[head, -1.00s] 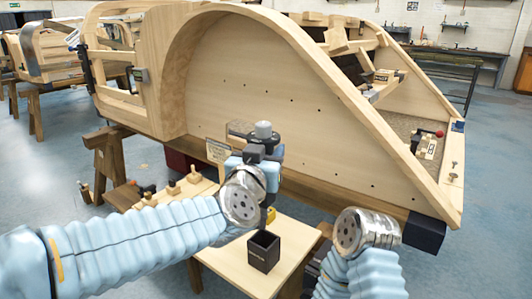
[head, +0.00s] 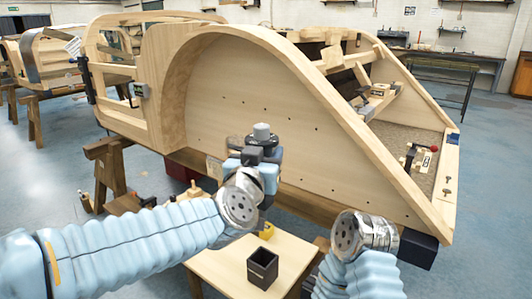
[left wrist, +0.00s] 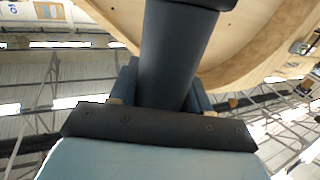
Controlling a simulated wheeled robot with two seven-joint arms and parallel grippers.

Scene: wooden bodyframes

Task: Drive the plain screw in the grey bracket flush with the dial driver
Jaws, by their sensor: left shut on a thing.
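My left gripper (head: 264,160) is shut on a dark upright tool with a grey round cap (head: 262,131), which looks like the dial driver. It is held up in front of the wooden bodyframe's side panel, above the small table. In the left wrist view the tool's dark thick shaft (left wrist: 175,55) lies between the fingers; its tip is out of view. Two small screw-like pieces (head: 447,186) stand on the bodyframe's right ledge, well away from the gripper. A grey-black fitting (head: 140,90) sits on the frame's left part; I cannot tell if it is the bracket. My right arm's wrist shows at lower right, its fingers unseen.
The large wooden bodyframe (head: 250,95) fills the middle on trestles (head: 105,170). A small table (head: 222,268) below it carries an open black box (head: 263,269) and a yellow item (head: 267,231). A clamp-like tool with a red knob (head: 418,157) lies at right.

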